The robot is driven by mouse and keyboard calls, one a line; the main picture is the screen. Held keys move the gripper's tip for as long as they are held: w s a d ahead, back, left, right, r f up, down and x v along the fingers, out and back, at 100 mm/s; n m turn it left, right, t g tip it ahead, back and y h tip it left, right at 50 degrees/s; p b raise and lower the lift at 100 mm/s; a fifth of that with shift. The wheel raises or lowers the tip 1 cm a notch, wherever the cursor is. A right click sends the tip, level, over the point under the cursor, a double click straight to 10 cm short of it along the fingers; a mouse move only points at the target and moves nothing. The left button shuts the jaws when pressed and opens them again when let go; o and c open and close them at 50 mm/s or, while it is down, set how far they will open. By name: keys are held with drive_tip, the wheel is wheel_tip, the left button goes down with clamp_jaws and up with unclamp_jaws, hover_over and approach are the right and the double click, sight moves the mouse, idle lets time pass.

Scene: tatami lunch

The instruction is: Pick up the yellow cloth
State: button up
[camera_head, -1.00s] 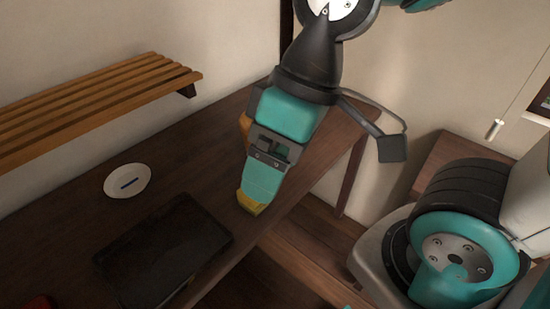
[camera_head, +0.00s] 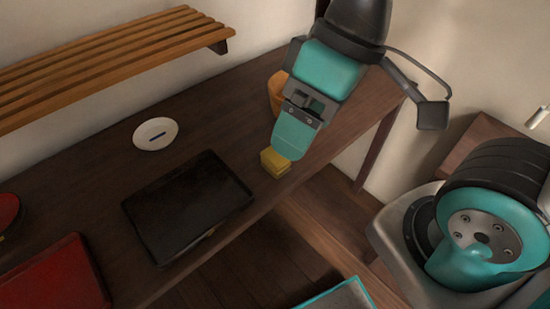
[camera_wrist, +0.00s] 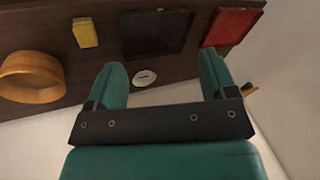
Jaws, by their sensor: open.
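The yellow cloth (camera_head: 274,163) is a small folded block on the dark wooden table, near its front edge. It also shows at the upper left of the wrist view (camera_wrist: 85,32), outside the space between my fingers. My gripper (camera_head: 288,150) is teal, open and empty. In the head view its fingertips overlap the right side of the cloth, and I cannot tell whether they touch it. In the wrist view the fingers (camera_wrist: 163,80) are spread wide, with the cloth to the left of and beyond the left finger.
A black tray (camera_head: 188,205) lies left of the cloth, with a red tray (camera_head: 55,280) farther left. A white dish (camera_head: 156,134) with a dark mark sits behind the black tray. A round wooden bowl (camera_wrist: 32,66) is near the cloth. A slatted shelf (camera_head: 110,65) is on the wall.

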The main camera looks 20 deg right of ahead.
drive_tip(key=shift+o, duration=1.9)
drive_tip(key=shift+w+f, duration=0.1)
drive_tip(key=shift+w, duration=0.2)
drive_tip(key=m+h+b, duration=0.2)
drive_tip(key=m+h, duration=0.2)
drive_tip(key=m, duration=1.7)
hover_over(275, 155)
wheel_tip(275, 155, down, 14)
wheel_tip(275, 155, down, 11)
drive_tip(key=shift+w+f, duration=0.15)
drive_tip(key=shift+d+f, duration=0.1)
drive_tip(key=shift+f, duration=2.6)
